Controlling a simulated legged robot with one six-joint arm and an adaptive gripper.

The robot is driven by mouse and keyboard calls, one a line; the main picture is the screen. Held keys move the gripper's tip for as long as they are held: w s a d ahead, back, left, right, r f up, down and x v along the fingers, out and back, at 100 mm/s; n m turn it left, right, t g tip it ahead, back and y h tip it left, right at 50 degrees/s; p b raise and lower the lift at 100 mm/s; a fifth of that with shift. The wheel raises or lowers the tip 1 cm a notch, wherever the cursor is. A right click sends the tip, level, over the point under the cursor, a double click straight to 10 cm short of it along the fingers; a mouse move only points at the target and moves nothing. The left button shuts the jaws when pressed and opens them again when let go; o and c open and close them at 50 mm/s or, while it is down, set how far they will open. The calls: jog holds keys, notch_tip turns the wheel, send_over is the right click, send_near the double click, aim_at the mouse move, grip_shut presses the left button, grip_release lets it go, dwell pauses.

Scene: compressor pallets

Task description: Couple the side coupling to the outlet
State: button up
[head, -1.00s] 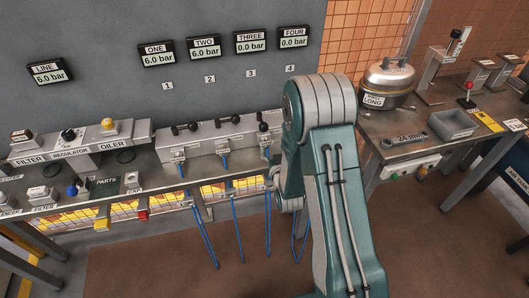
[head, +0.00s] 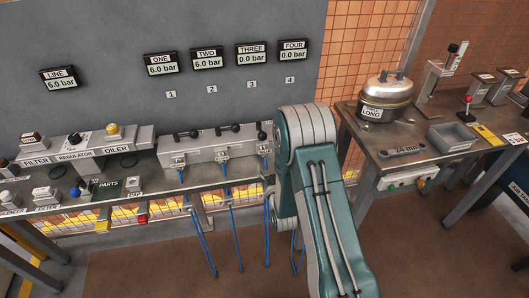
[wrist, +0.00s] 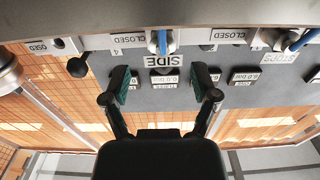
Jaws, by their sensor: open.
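My gripper (wrist: 162,88) is open and empty in the wrist view, its two fingers apart. The picture there is upside down. A metal coupling with a blue hose (wrist: 161,42) shows just beyond the fingertips, at an outlet by the SIDE label (wrist: 163,61). I cannot tell whether it is fully seated. In the head view the grey outlet manifold (head: 213,146) stands on the bench with several black levers on top and blue hoses hanging below. My arm hides its right end and the gripper there.
Gauges ONE (head: 162,64) and TWO (head: 207,59) read 6.0 bar; THREE (head: 252,54) and FOUR (head: 293,50) read 0.0. A second hose coupling (wrist: 277,40) shows to the right in the wrist view. A metal pot (head: 386,95) stands on the right-hand table.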

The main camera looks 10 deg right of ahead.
aim_at(265, 157)
jog(key=w, duration=0.4)
jog(key=shift+w+a, duration=0.25)
jog(key=shift+w+d, duration=0.15)
jog(key=shift+w, duration=0.7)
grip_shut()
jog(key=shift+s, duration=0.15)
jog(key=shift+s, duration=2.85)
